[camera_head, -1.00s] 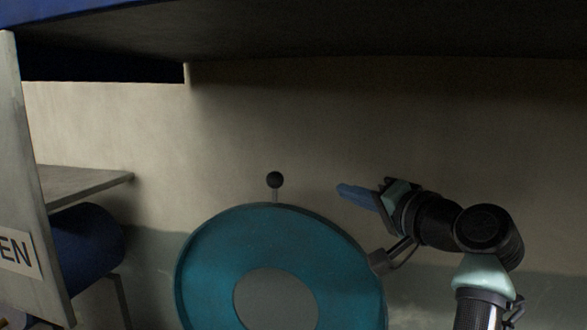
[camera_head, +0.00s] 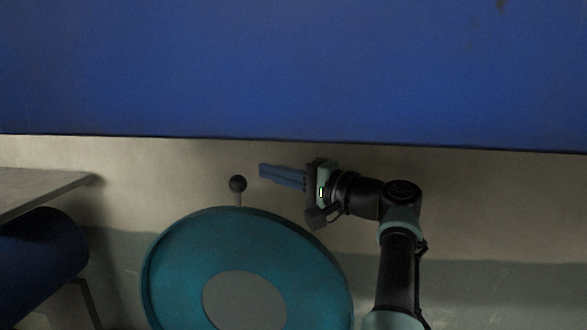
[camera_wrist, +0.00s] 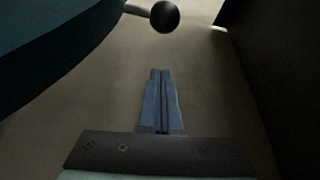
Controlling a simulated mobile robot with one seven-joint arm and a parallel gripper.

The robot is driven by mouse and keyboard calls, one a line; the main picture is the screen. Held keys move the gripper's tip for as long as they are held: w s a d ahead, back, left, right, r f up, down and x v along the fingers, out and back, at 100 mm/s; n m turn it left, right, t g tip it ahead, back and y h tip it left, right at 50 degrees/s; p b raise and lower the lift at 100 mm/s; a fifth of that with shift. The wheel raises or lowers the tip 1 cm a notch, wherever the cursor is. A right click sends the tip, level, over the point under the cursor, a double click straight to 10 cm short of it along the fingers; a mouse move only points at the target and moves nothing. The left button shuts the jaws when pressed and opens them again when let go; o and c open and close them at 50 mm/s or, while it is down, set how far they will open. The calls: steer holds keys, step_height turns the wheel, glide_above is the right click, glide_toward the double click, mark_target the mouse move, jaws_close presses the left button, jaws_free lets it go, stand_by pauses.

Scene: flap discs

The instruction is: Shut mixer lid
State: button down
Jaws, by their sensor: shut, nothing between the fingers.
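The mixer lid (camera_head: 180,265) is a round teal disc with a grey centre, seen raised at the bottom of the head view. A black ball knob (camera_head: 238,184) on a short stem stands at its top edge. In the wrist view the knob (camera_wrist: 164,16) is ahead of the fingertips, and the dark teal lid edge (camera_wrist: 45,50) is at the upper left. My gripper (camera_head: 262,171) has blue fingers shut together and empty, pointing left just right of the knob with a gap between. Its fingers also show in the wrist view (camera_wrist: 160,72).
A large blue panel (camera_head: 290,70) spans the top of the head view. A grey ledge (camera_head: 40,188) and a dark blue cylinder (camera_head: 40,255) stand at the left. A dark surface (camera_wrist: 275,70) borders the right of the wrist view. The wall behind is plain.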

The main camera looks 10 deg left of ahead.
steer(key=s+a+p, duration=0.2)
steer(key=s+p, duration=0.1)
steer(key=shift+f+p, duration=0.15)
steer(key=shift+p, duration=0.15)
stand_by(0.6)
steer(key=shift+a, duration=0.1)
